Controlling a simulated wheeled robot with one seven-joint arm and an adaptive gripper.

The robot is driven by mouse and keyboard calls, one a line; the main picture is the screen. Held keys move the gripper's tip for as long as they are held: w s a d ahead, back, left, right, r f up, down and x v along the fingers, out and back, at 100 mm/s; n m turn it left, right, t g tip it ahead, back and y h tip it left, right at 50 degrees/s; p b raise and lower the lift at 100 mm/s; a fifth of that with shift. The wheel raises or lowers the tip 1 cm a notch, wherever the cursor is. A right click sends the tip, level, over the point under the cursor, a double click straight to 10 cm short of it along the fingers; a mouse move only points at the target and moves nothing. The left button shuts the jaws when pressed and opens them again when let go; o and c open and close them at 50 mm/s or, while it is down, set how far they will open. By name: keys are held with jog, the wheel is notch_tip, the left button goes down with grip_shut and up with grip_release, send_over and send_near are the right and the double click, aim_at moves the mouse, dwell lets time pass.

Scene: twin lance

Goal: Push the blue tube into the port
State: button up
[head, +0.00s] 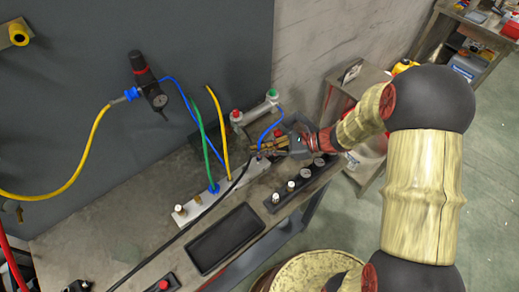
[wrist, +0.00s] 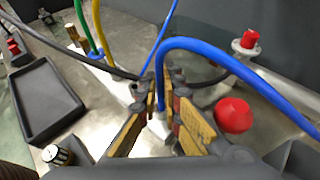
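The blue tube (wrist: 230,54) arches in from the right in the wrist view and drops down between the fingers of my gripper (wrist: 160,92). The yellow finger pads stand close on both sides of it and appear shut on it. In the head view the tube (head: 272,130) loops up from my gripper (head: 262,147) toward the pipe fitting. Its lower part is near upright just above the pale port strip (wrist: 120,84). The port under the tube is hidden by the fingers, so I cannot tell whether the tube end is in it.
A green tube (head: 202,130), a yellow tube (head: 222,125) and another blue tube (head: 183,94) stand beside my gripper. A black cable (wrist: 105,64) runs close to the fingertips. A red knob (wrist: 233,115) is at the right. A black tray (head: 225,238) lies in front.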

jog(key=o, duration=0.5)
jog(key=shift+d, duration=0.1)
jog(key=v, duration=1.1)
jog(key=shift+d+r, duration=0.15)
jog(key=shift+d, duration=0.2)
